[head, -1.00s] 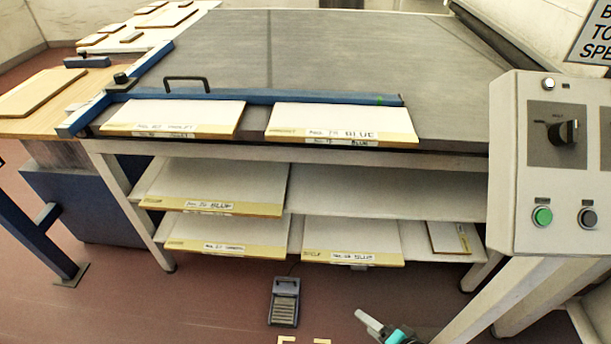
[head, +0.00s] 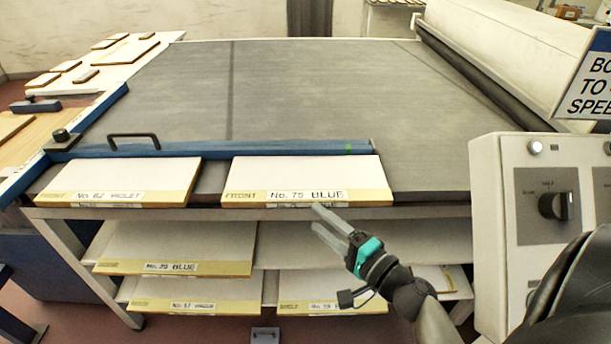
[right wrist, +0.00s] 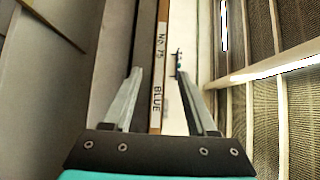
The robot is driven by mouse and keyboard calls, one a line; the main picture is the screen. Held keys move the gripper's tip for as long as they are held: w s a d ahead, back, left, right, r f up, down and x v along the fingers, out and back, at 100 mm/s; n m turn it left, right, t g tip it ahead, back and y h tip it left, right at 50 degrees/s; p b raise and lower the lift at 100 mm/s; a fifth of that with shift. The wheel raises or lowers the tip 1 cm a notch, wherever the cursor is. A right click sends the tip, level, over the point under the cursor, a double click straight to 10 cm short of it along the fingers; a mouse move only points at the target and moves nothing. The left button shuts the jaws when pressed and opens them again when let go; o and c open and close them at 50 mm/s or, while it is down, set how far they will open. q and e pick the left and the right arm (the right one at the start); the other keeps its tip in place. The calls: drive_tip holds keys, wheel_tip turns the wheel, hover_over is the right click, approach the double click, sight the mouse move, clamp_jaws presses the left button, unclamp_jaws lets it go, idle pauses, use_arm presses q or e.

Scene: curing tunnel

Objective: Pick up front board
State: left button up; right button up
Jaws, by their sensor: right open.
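The front board (head: 300,172) is a white panel with a yellowish front strip reading "FRONT" and "No. 75 BLUE". It lies flat at the near edge of the grey belt (head: 290,90), right of the "No. 82 VIOLET" board (head: 118,180). My right gripper (head: 318,217) is open and empty, just below and in front of the front board's near edge. In the right wrist view, the front board's labelled edge (right wrist: 158,70) runs between the two open fingers (right wrist: 158,74); I cannot tell whether they touch it. My left gripper is not in view.
A blue bar (head: 220,149) with a black handle (head: 134,137) lies behind both boards. A control box (head: 540,200) stands close at right. The belt behind the bar is clear.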

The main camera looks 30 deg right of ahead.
sight(301, 204)
drive_tip(key=shift+w+a+p, duration=0.15)
drive_tip(key=shift+w+a, duration=0.05)
drive_tip(key=shift+w, duration=1.2)
drive_tip(key=shift+w+a+p, duration=0.15)
drive_tip(key=shift+w+a, duration=0.1)
drive_tip(key=shift+w, duration=1.15)
drive_tip(key=shift+w+a+p, duration=0.15)
drive_tip(key=shift+w+a, duration=0.05)
drive_tip(key=shift+w, duration=1.2)
drive_tip(key=shift+c, duration=0.2)
clamp_jaws()
